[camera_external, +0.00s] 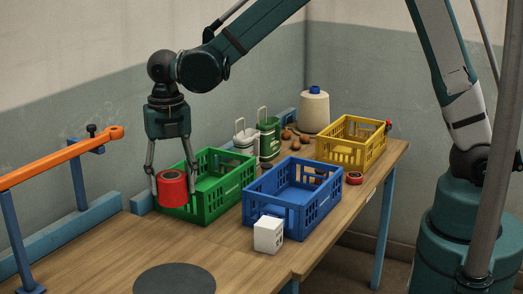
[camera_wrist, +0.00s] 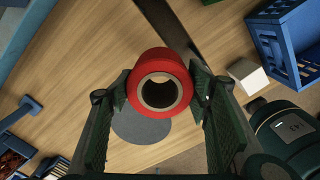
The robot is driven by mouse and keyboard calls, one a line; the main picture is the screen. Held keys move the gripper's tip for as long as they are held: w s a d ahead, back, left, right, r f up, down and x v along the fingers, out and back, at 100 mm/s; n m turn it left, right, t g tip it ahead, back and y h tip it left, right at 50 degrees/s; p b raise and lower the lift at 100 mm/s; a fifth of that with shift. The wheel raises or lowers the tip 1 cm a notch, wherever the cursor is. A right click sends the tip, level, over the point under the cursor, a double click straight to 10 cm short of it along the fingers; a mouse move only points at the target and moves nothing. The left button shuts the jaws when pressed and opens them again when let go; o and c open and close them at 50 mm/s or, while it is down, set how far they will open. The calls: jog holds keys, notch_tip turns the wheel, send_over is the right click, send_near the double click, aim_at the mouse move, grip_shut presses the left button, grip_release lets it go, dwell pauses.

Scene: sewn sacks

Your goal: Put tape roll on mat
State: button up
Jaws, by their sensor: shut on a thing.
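A red tape roll (camera_external: 172,188) is held between the fingers of my gripper (camera_external: 171,172), in front of the left side of the green crate in the external view. In the wrist view the tape roll (camera_wrist: 160,82) sits between the two finger pads of my gripper (camera_wrist: 160,92), with its hollow core facing the camera. The dark grey round mat (camera_external: 174,279) lies flat on the table at the bottom of the external view, apart from the roll. In the wrist view the mat (camera_wrist: 141,128) shows below and partly behind the roll. Nothing is seen lying on its visible part.
A green crate (camera_external: 208,215), a blue crate (camera_external: 268,211) and a yellow crate (camera_external: 342,152) stand on the wooden table. A white cube (camera_external: 268,235) stands before the blue crate. An orange bar (camera_external: 60,157) runs at the left. The table between cube and mat looks clear.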

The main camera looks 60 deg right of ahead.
jog(key=s+a+n, duration=0.4)
jog(key=s+a, duration=0.9)
jog(key=a, duration=0.5)
jog(key=shift+s+a+f, duration=0.15)
jog(key=shift+s+f, duration=0.05)
jog(key=shift+s, duration=0.1)
jog(key=shift+f, duration=0.1)
jog(key=shift+f, duration=3.05)
jog(key=shift+f, duration=1.85)
jog(key=shift+f, duration=0.2)
jog(key=o, duration=0.9)
jog(key=shift+r, duration=0.25)
jog(key=shift+r+p, duration=0.35)
jog(key=shift+r, duration=5.6)
